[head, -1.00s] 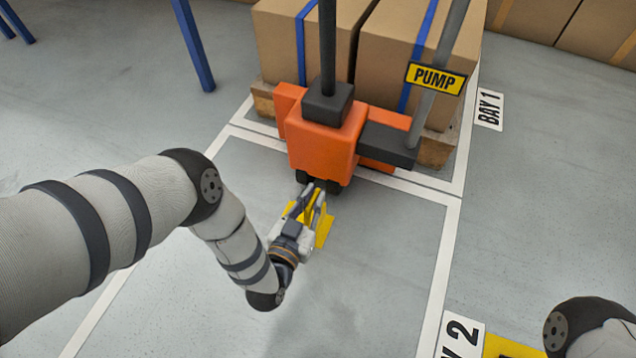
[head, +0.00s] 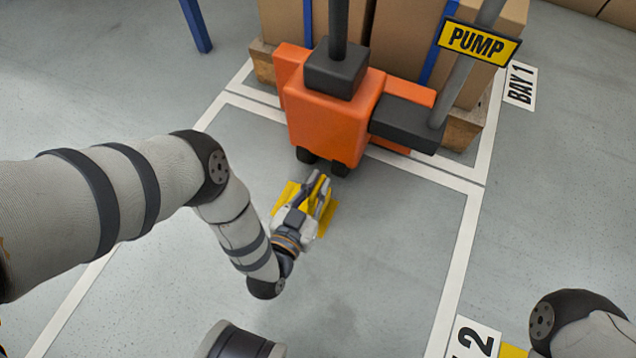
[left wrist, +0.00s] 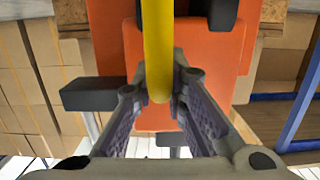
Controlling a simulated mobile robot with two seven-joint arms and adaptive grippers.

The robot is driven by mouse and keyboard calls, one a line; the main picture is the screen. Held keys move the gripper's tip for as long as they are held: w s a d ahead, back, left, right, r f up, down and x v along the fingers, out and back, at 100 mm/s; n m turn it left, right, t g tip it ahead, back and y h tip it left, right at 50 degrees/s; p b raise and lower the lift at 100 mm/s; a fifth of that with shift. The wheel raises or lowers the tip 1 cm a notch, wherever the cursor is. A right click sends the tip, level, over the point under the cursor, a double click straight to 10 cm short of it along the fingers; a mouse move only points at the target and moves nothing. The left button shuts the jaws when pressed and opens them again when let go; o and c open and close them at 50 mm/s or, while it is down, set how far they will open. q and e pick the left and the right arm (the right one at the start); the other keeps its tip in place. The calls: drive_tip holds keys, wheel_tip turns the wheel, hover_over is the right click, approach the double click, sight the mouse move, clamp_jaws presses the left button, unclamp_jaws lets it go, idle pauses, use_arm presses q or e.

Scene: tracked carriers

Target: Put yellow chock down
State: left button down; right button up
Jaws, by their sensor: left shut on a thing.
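The yellow chock (head: 329,218) is held low near the floor, in front of the orange pump truck (head: 328,122). It is partly covered by my left gripper (head: 318,184), which is shut on it. In the left wrist view its yellow bar (left wrist: 157,50) runs between the two fingers, in front of the truck's orange body (left wrist: 205,60). The dark wheels (head: 340,169) of the truck are just beyond the fingertips, with a small gap in the picture. I cannot tell whether the chock touches the floor. My right gripper is out of view.
Cartons (head: 400,45) on a wooden pallet (head: 458,132) stand behind the truck. White lines (head: 455,260) mark the bays on the grey floor. A PUMP sign (head: 478,41) is on the truck's right pole. Floor right of the chock is clear.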

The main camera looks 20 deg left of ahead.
use_arm(q)
drive_tip(key=c, duration=2)
unclamp_jaws()
drive_tip(key=shift+f, duration=0.15)
drive_tip(key=shift+c, duration=0.2)
drive_tip(key=o, duration=0.4)
drive_tip(key=shift+o, duration=0.2)
drive_tip(key=shift+r, duration=0.25)
drive_tip(key=s+r+p, duration=0.1)
drive_tip(key=s+p, duration=0.3)
drive_tip(key=s, duration=0.8)
drive_tip(key=shift+a+r+p, duration=0.2)
drive_tip(key=shift+r+p, duration=0.1)
